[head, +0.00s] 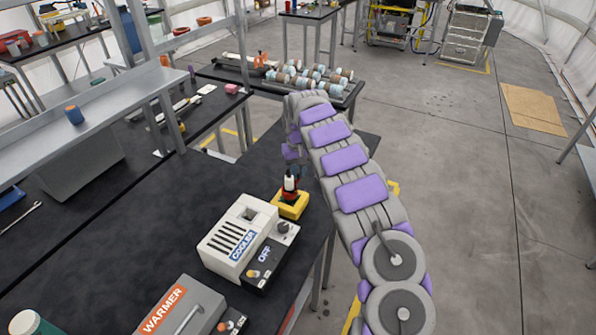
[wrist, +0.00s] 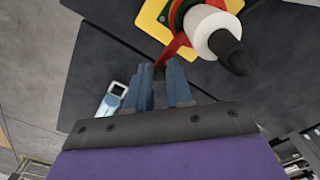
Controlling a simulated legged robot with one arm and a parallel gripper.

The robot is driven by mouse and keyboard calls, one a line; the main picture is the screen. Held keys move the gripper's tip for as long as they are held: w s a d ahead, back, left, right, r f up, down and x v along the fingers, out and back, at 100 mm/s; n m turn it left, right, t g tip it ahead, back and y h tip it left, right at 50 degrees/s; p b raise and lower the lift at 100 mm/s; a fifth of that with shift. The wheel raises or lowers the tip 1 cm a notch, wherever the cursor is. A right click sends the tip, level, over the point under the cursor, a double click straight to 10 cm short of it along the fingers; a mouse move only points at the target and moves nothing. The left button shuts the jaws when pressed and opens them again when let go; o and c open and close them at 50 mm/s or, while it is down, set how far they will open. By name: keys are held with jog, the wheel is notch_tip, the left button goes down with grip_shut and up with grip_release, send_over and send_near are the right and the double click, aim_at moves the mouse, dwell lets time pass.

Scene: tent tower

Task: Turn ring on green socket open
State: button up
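A yellow square base (head: 290,205) stands on the black table just behind the cooler. It carries a red and dark fitting with a white, black-tipped piece (head: 290,184) upright in it. In the wrist view the yellow base (wrist: 153,18) shows at the top, with a green ring edge (wrist: 181,12) and the white piece (wrist: 208,32) over it. A red handle (wrist: 175,47) reaches from the fitting down to my fingertips. My gripper (wrist: 160,68) has its blue fingers close together at the handle's end. I cannot tell whether they grip it. In the head view my gripper (head: 291,152) is partly hidden.
The white cooler box (head: 237,237) with its black OFF panel (head: 265,265) stands close in front of the base. The warmer (head: 180,308) is nearer. A black table (head: 280,88) with several cylinders stands behind. The floor to the right is open.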

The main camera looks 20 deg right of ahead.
grip_shut()
